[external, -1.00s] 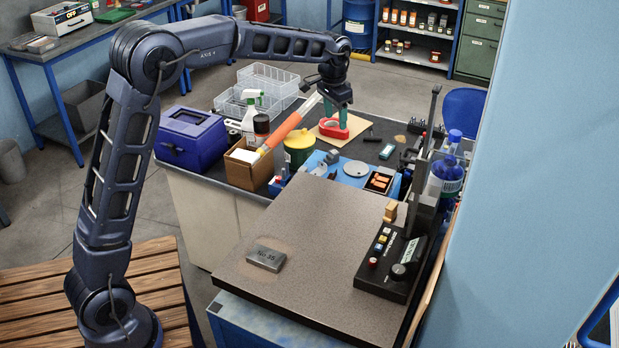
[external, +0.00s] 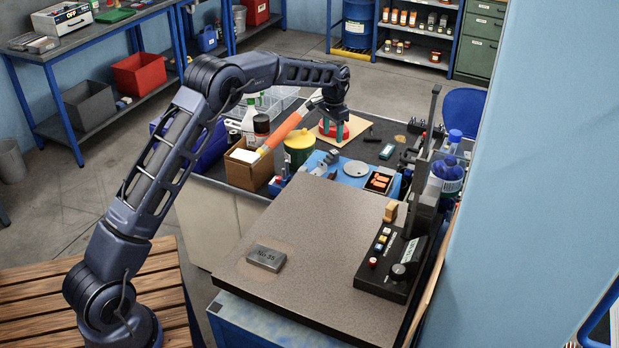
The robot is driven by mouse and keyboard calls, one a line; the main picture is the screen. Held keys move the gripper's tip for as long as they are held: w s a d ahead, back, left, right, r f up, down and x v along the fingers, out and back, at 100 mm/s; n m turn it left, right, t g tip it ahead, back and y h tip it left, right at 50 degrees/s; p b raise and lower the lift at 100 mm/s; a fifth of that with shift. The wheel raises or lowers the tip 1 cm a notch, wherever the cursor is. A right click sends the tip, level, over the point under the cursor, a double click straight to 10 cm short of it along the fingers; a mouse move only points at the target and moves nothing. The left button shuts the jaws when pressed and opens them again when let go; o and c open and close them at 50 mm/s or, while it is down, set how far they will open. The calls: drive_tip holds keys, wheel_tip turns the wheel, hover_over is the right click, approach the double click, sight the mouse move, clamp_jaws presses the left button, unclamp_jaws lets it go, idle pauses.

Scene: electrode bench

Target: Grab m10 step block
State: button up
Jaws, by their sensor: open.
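My gripper (external: 333,130) is pointed down at the red piece (external: 343,131) on a tan board (external: 357,121) on the far bench. Its teal fingers are small in this view, and the jaws are open. I cannot tell whether they touch or surround the red piece. A grey metal block (external: 266,257) with a stamped number lies flat on the near grey plate, well away from my gripper. No readable label shows which object is the M10 step block.
A yellow-topped canister (external: 299,148), an orange tube (external: 285,131) and a cardboard box (external: 246,166) stand left of my gripper. A blue mat with a grey disc (external: 355,168) lies in front. A tall stand (external: 427,150) rises at right. The near plate (external: 310,240) is mostly clear.

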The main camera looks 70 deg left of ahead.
sight(332, 152)
wheel_tip(332, 152, down, 9)
drive_tip(key=shift+w+a+f, duration=0.15)
drive_tip(key=shift+f, duration=0.05)
idle(0.4)
drive_tip(key=shift+c, duration=0.4)
clamp_jaws()
